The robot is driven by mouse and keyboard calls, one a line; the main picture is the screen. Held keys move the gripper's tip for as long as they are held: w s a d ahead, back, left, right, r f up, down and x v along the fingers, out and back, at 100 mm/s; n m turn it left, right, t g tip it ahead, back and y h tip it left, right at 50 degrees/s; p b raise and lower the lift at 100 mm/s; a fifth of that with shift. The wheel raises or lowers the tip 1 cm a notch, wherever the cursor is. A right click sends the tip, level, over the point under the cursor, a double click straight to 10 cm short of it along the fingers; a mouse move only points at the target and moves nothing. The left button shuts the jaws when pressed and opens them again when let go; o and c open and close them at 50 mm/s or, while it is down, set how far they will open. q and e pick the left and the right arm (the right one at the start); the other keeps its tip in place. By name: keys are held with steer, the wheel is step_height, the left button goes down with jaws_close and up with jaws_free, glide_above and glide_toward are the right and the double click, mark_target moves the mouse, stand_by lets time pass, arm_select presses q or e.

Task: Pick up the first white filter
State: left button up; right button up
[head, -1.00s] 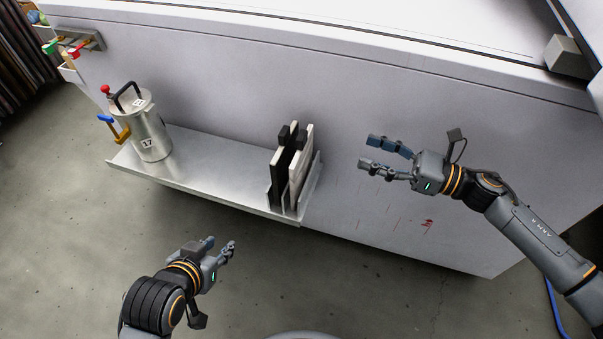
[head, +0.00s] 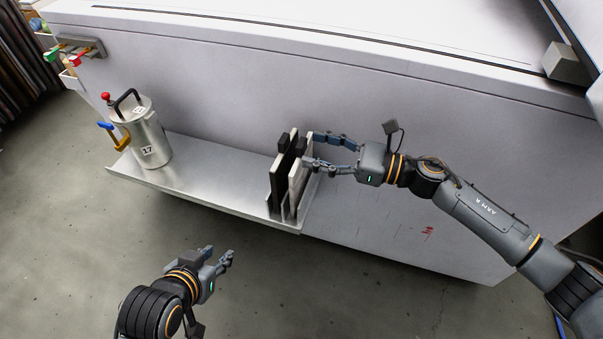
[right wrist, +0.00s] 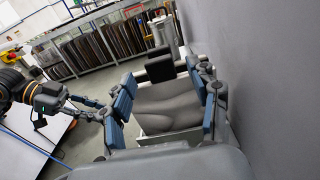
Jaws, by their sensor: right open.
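The filters are upright panels standing at the right end of the metal shelf. The white filter (head: 295,190) is nearest my right gripper, beside a black panel (head: 280,180), with dark handle blocks on top. My right gripper (head: 310,150) is open, with its fingertips at the upper right edge of the white filter. In the right wrist view, a pale-framed panel with a grey face (right wrist: 168,105) and a black block lies between the open fingers (right wrist: 168,92); I cannot tell if they touch it. My left gripper (head: 219,254) is open and empty, low in front of the shelf.
A metal canister (head: 149,140) marked 17, with a black handle, stands at the left of the metal shelf (head: 215,180). The shelf between canister and filters is clear. The large white housing (head: 400,110) rises right behind the shelf. Coloured valve handles (head: 75,55) are at upper left.

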steer(key=shift+x, duration=0.8)
jaws_close()
